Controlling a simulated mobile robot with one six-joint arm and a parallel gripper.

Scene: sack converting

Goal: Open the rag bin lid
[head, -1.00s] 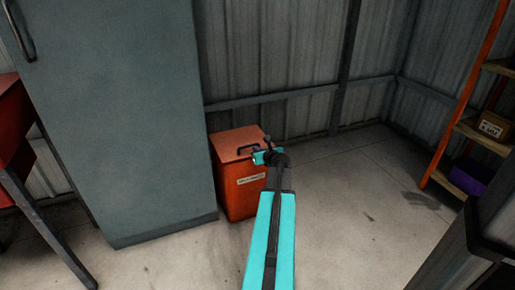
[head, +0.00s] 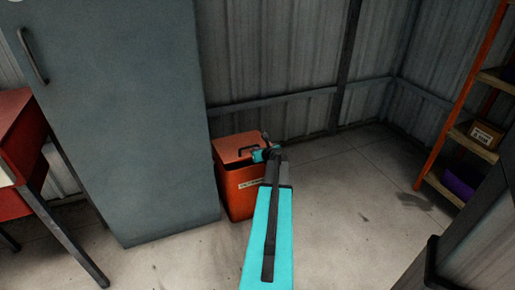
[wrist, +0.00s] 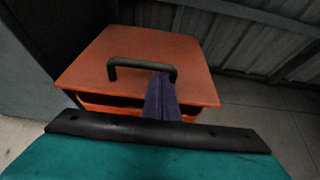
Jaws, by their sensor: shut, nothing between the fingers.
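The rag bin (head: 238,198) is an orange-red box with a pale label, on the floor beside the grey cabinet. Its lid (head: 232,146) has a black handle. In the wrist view the lid (wrist: 105,73) has a dark gap under its front edge, above the bin's rim (wrist: 95,102), so it looks slightly raised. My gripper (head: 262,150) is over the lid's right side. In the wrist view my gripper (wrist: 161,80) is shut and empty, its dark fingers reaching over the front edge to the right part of the handle (wrist: 135,66). Contact is unclear.
A tall grey cabinet (head: 120,110) stands close on the bin's left. A corrugated wall (head: 280,60) is behind it. A red bench (head: 20,140) is at far left, an orange shelf rack (head: 465,115) at right. Floor right of the bin is clear.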

